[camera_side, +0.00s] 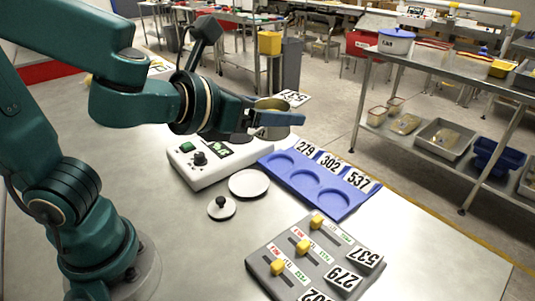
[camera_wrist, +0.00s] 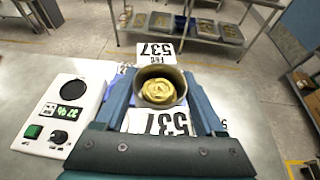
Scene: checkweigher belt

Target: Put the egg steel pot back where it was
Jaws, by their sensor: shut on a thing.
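My gripper (camera_side: 277,118) is shut on a small steel pot (camera_side: 268,104). A white card (camera_wrist: 154,50) reading 537 with small letters, which look like EGG, lies just beyond the pot. Another 537 marking (camera_wrist: 158,122) shows on the near side of the pot. In the side view a 537 card (camera_side: 292,97) lies behind the gripper. Whether the pot touches the table is hidden.
A blue tray (camera_side: 268,159) has three empty round recesses, with cards 279, 302 and 537 behind it. The white scale (camera_side: 190,174) has a lit display. A white disc (camera_side: 249,183) and a knobbed lid (camera_side: 221,209) lie near it. A grey slider panel (camera_side: 262,262) stands in front.

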